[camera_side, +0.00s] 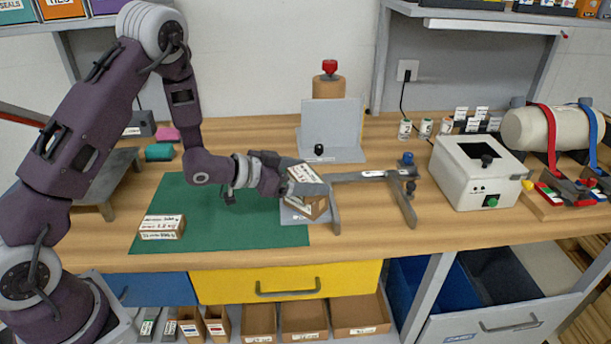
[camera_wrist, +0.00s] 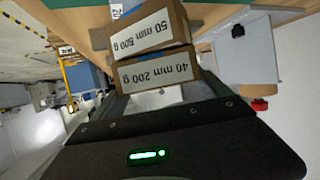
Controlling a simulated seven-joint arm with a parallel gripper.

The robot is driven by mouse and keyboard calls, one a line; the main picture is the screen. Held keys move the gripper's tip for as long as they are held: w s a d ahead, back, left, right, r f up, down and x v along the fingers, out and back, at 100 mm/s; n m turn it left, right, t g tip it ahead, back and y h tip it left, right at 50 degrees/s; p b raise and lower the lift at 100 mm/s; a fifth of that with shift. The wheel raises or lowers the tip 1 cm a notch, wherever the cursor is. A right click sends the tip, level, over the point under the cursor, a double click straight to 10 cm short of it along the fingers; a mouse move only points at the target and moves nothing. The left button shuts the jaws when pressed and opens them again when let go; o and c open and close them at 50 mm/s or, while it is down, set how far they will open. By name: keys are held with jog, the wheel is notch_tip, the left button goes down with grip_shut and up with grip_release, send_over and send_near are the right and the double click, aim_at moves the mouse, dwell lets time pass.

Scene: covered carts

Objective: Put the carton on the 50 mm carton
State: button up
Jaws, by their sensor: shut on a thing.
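My gripper (camera_side: 283,178) is shut on a brown carton with a white label reading "40 mm 200 g" (camera_wrist: 155,72). The fingers show at either side of it in the wrist view. The 50 mm carton (camera_wrist: 150,32), labelled "50 mm 500 g", is directly beyond it in the wrist view. In the side view the 50 mm carton (camera_side: 312,208) stands below the held carton (camera_side: 306,174), at the right edge of the green mat. The two cartons look touching or nearly so, slightly angled to each other. I cannot tell whether the held one rests fully on the lower one.
Another labelled carton (camera_side: 162,228) lies on the green mat (camera_side: 195,200) at the left. A grey clamp-like frame (camera_side: 370,178) is close on the right. A grey upright panel (camera_side: 331,130) stands behind. A white box (camera_side: 478,172) is farther right. The mat's middle is clear.

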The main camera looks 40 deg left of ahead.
jog(key=shift+f, duration=0.15)
jog(key=o, duration=1.4)
jog(key=s+a+r+n+g+y, duration=0.2)
jog(key=s+a+r+y, duration=0.2)
jog(key=s+r, duration=0.45)
jog(key=s+a+r+n+g+y, duration=0.1)
jog(key=s+a+r+y, duration=0.2)
jog(key=s+r, duration=0.5)
jog(key=s+d+g, duration=0.1)
jog(key=s+d, duration=0.1)
jog(key=s, duration=0.4)
jog(key=s+d+n+g+h, duration=0.1)
jog(key=s+d, duration=0.2)
jog(key=s, duration=0.3)
jog(key=s+d+g, duration=0.2)
jog(key=s, duration=0.4)
jog(key=shift+s+d+r+n+h, duration=0.2)
jog(key=shift+s+d+n+h, duration=0.1)
jog(key=shift+s, duration=0.05)
